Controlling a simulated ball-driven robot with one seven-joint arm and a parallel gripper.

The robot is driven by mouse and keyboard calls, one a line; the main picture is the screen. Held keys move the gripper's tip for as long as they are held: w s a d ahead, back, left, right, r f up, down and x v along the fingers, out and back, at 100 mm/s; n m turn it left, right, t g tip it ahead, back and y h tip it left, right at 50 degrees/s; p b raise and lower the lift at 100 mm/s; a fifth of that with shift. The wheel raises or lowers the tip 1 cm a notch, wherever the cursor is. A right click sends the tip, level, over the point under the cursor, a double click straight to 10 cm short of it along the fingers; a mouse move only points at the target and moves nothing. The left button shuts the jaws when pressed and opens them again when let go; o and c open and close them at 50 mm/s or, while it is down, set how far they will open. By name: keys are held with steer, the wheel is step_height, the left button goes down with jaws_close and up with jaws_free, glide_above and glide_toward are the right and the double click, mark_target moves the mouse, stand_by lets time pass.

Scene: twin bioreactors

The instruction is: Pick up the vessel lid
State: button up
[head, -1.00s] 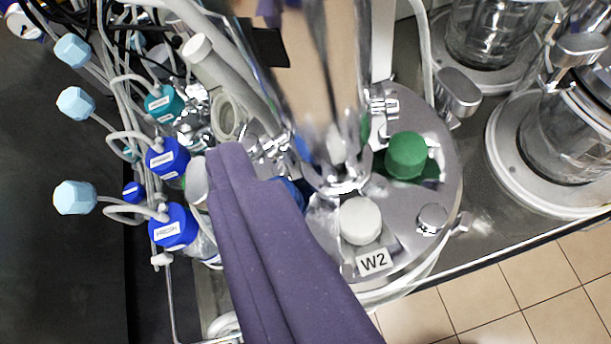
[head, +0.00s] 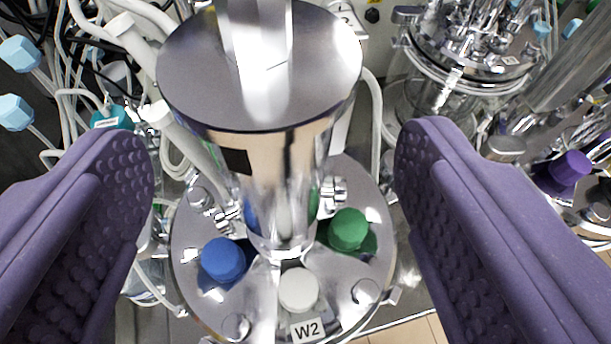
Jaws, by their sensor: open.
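The vessel lid (head: 343,284) is a round, shiny metal plate labelled W2, low in the middle of the head view. A tall metal cylinder (head: 265,85) stands on it and hides its back part. Blue (head: 223,259), white (head: 298,289) and green (head: 349,229) caps sit on the lid. My gripper (head: 272,140) is open, with one purple ribbed finger on each side of the cylinder and lid. Nothing is between the fingers except the cylinder and lid seen below, and I see no clear contact.
Tubes and pale blue connectors (head: 16,112) crowd the left side. A second metal-topped vessel (head: 470,45) stands at the upper right, with a purple cap (head: 569,167) near the right finger. Tiled floor (head: 405,333) shows at the bottom.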

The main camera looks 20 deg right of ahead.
steer(key=x, duration=0.5)
steer(key=shift+w+f+p, duration=0.15)
steer(key=shift+w+p, duration=0.05)
steer(key=shift+p, duration=0.2)
steer(key=shift+c, duration=0.3)
steer(key=shift+a, duration=0.1)
jaws_close()
